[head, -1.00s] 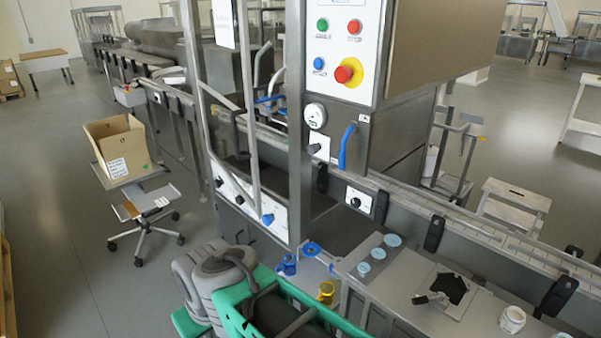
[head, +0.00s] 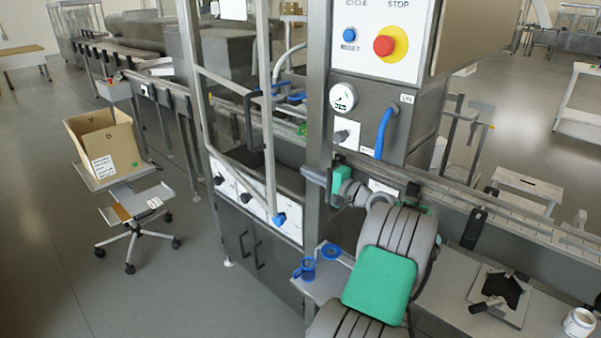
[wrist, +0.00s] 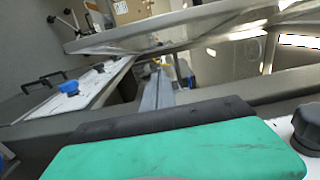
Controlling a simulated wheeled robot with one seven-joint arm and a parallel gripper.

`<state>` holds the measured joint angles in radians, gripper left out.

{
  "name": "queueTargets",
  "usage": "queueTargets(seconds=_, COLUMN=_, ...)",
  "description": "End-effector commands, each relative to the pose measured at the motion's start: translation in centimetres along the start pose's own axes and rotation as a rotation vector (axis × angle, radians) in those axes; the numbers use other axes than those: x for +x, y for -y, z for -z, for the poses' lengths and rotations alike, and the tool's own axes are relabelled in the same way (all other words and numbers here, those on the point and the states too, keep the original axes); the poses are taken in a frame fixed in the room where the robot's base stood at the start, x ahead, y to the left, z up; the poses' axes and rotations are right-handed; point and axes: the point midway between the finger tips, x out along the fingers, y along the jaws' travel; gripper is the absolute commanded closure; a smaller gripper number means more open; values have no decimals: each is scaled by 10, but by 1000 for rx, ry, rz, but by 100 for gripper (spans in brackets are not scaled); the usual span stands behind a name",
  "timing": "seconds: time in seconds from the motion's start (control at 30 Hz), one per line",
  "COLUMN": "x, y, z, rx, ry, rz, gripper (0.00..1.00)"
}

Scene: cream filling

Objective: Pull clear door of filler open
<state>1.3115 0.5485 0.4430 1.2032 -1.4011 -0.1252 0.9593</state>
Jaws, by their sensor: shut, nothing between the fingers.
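The filler's clear door (head: 269,150) is a thin metal-framed pane on the front of the machine, left of centre in the head view. Its pane is hard to see; I cannot tell whether it stands slightly ajar. A dark handle (head: 249,118) shows near its crossbar. My gripper (head: 306,174) is shut and empty, pointing left in front of the machine's upright post, to the right of the door frame and apart from the handle.
A blue knob (head: 279,219) sits on the white panel below the door, and also shows in the wrist view (wrist: 68,87). A blue lever (head: 383,133) and red stop button (head: 384,45) are to the right. A cardboard box (head: 104,142) rests on a stool at left; floor between is clear.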

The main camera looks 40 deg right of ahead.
Motion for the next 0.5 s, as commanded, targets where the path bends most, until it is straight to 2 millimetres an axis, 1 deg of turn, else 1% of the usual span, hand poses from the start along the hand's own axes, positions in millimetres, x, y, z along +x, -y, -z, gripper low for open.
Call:
queueTargets(seconds=0.03, x=16, y=1, z=-5, rx=0, ry=12, rz=-1, gripper=100)
queueTargets(seconds=0.1, x=34, y=0, z=-8, rx=1, ry=17, rz=-2, gripper=100)
queueTargets(seconds=0.33, x=84, y=0, z=-8, rx=-2, ry=15, rz=-2, gripper=100)
queueTargets(seconds=0.4, x=84, y=2, z=-23, rx=0, ry=14, rz=-3, gripper=100)
queueTargets(seconds=0.5, x=87, y=1, z=-36, rx=0, ry=12, rz=-2, gripper=100)
